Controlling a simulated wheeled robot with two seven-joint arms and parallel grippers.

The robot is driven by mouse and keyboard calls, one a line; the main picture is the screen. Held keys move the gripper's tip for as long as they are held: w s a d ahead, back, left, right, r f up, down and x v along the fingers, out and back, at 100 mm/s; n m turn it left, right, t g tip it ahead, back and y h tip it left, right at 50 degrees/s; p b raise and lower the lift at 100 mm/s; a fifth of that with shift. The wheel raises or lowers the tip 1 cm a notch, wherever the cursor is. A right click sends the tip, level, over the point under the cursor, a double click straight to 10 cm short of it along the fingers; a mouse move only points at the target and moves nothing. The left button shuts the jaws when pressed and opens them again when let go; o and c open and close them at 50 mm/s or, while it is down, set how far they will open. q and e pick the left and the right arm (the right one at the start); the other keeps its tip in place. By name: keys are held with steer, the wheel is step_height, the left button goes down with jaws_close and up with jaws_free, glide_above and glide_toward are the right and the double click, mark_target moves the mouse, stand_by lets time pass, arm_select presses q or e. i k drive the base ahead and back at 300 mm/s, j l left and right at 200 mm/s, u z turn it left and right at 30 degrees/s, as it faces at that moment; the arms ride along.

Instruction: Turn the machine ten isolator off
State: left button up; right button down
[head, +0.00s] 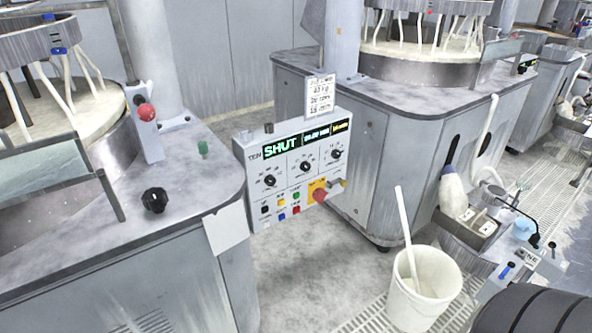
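A control panel (293,170) marked TEN stands between two grey machines, with a lit display reading SHUT (281,147) in green. A red knob (320,195) on a yellow plate sits at the panel's lower right; it looks like the isolator, but its switch position is too small to tell. Three black dials (305,166) run across the middle. Several small coloured buttons (281,208) are at the lower left. Neither of my grippers is in view.
A white bucket (424,292) with a stick stands on the floor before the right machine (400,150). The floor (310,270) below the panel is clear.

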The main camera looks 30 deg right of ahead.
mark_target(319, 194)
steer(key=l+z, duration=0.1)
steer(key=z, duration=0.3)
steer(key=i+l+z, duration=0.1)
steer(key=z, duration=0.35)
steer(key=l+z, duration=0.1)
steer(key=z, duration=0.3)
steer(key=i+z, duration=0.1)
steer(key=z, duration=0.35)
steer(key=i+z, duration=0.1)
steer(key=z, duration=0.3)
